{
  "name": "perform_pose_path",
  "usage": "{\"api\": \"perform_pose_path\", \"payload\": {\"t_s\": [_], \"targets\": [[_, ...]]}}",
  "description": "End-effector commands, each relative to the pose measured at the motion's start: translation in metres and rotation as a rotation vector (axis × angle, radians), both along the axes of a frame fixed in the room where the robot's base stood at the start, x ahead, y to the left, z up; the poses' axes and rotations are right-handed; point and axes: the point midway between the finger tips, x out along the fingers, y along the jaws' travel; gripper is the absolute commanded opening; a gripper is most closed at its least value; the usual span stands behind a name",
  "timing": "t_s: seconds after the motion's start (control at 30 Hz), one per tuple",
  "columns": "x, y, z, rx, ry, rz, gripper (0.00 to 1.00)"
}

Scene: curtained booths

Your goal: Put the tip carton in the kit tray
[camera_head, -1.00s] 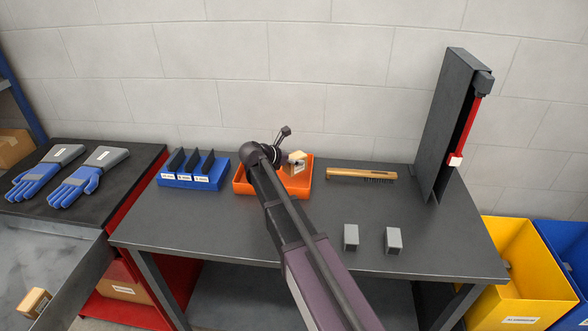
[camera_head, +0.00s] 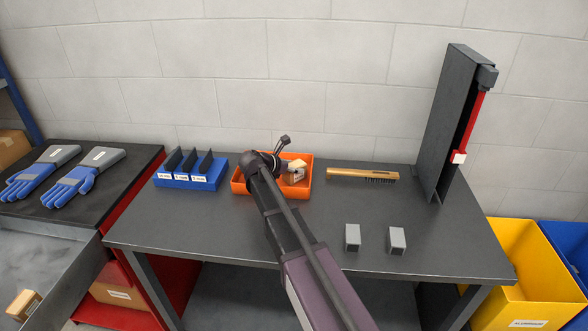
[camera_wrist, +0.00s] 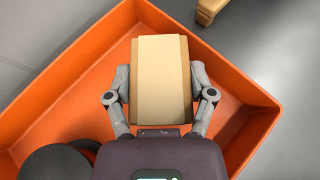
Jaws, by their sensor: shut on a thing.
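The tip carton (camera_wrist: 163,60), a small brown cardboard box with a paler band, is between the fingers of my gripper (camera_wrist: 160,92) in the wrist view. The fingers press on its left and right sides. The orange kit tray (camera_wrist: 62,82) lies around and beneath it. In the head view the carton (camera_head: 297,170) shows at the right half of the kit tray (camera_head: 242,187), partly within its rim. My arm hides part of the tray and most of the gripper. I cannot tell whether the carton touches the tray floor.
A blue rack (camera_head: 190,181) stands left of the tray. A wooden brush (camera_head: 361,174) lies to the right, close to the tray. Two grey blocks (camera_head: 353,237) stand near the table's front. A tall dark stand (camera_head: 447,130) rises at the right. Another small box (camera_head: 24,304) sits lower left.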

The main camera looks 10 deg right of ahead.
Motion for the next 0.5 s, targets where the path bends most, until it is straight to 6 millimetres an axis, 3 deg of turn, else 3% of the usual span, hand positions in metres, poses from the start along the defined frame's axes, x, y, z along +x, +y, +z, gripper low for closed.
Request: {"api": "perform_pose_path", "payload": {"t_s": [0.27, 0.3, 0.37, 0.5], "targets": [[0.0001, -0.0001, -0.0039, 0.0, 0.0, 0.0, 0.18], [0.0, -0.0001, -0.003, 0.0, 0.0, 0.0, 0.79], [0.0, -0.0002, -0.0027, 0.0, 0.0, 0.0, 0.97], [-0.0001, -0.0001, -0.0026, 0.0, 0.0, 0.0, 1.0]]}}
